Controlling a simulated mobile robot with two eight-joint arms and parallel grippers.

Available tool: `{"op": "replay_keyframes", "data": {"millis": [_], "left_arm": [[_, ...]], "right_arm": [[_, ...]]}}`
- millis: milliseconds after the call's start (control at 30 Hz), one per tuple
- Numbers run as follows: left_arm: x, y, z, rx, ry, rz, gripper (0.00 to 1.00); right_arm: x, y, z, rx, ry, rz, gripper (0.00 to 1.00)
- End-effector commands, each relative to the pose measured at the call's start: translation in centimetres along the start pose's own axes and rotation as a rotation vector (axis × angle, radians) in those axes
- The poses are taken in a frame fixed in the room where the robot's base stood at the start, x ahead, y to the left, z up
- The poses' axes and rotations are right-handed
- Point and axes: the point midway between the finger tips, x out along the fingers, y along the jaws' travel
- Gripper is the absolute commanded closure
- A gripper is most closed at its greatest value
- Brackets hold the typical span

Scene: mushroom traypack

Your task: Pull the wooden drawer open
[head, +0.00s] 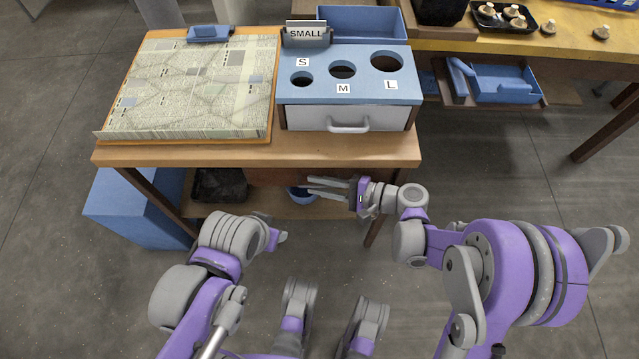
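A reddish-brown wooden drawer front (275,176) shows under the table top, in shadow. It looks closed, and its handle cannot be made out. My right gripper (311,187) is below the table's front edge, at the right part of the drawer front. Its two fingers point left and are apart, with nothing seen between them. Whether they touch the drawer cannot be told. My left gripper (282,237) is mostly hidden behind its own wrist, lower and in front of the table; its fingers cannot be made out.
The wooden table (200,155) bears a newspaper-covered board (190,90) and a blue sizing box (345,95) with S, M, L holes and a white handled drawer (310,118). A blue bin (135,210) stands at left. A dark tray (220,185) and blue bowl (302,195) sit underneath.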

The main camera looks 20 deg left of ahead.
Motion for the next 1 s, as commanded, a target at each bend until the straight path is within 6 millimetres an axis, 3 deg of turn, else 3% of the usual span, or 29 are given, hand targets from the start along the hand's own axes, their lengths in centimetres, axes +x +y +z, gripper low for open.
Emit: {"op": "replay_keyframes", "data": {"millis": [33,133,1000], "left_arm": [[0.00,0.00,0.00,0.000,0.000,0.000,0.50],[0.00,0.00,0.00,0.000,0.000,0.000,0.50],[0.00,0.00,0.00,0.000,0.000,0.000,0.50]], "right_arm": [[-0.02,0.00,0.00,0.000,0.000,0.000,0.82],[-0.03,0.00,0.00,0.000,0.000,0.000,1.00],[-0.07,-0.02,0.00,0.000,0.000,-0.001,1.00]]}}
